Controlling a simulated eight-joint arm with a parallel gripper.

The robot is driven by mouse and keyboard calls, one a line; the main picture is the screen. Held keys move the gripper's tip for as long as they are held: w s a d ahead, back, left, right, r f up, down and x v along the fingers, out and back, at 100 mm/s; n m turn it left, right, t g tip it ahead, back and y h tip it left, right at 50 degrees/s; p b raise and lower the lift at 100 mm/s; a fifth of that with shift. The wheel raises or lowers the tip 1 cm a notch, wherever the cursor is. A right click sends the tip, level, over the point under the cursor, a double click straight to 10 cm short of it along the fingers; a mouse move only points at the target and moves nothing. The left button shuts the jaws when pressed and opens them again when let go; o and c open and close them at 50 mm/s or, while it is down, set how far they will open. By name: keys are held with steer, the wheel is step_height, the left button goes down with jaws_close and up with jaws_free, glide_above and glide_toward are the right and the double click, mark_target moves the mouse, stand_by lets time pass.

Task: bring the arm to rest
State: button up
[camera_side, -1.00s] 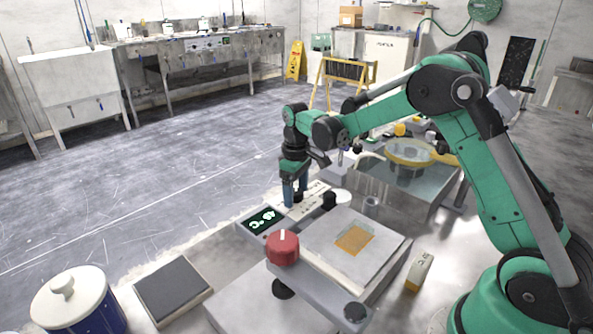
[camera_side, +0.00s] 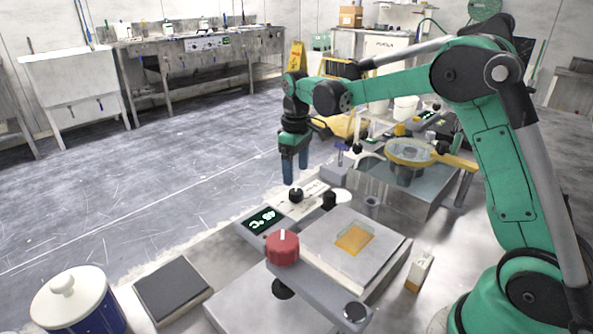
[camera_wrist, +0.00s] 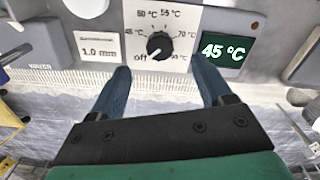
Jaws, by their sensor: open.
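My gripper (camera_side: 296,172) is open and empty. It hangs above the black temperature knob (camera_side: 296,194) on the hotplate's control panel, with clear air between the fingertips and the knob in the side view. In the wrist view, the two blue fingers (camera_wrist: 165,85) stand apart, with the knob (camera_wrist: 159,45) beyond them and between their tips. The knob's white mark points toward "Off" at the lower left. The display (camera_wrist: 227,50) next to the dial reads 45 °C.
A red knob (camera_side: 283,247) and a plate with an orange square (camera_side: 354,239) are in front. A glass-topped tank with a yellow ring (camera_side: 410,151) stands to the right. A blue jar with a white lid (camera_side: 72,293) is at lower left. The floor at left is clear.

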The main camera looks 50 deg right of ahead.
steer(key=s+a+r+m+t, duration=0.1)
steer(key=s+a+r+t, duration=0.1)
steer(key=s, duration=0.5)
steer(key=s+a+r+m+t, duration=0.2)
steer(key=s+a+t, duration=0.3)
steer(key=s, duration=0.2)
steer(key=shift+s+a+r, duration=0.15)
steer(key=shift+s+a, duration=0.1)
steer(key=shift+a, duration=0.15)
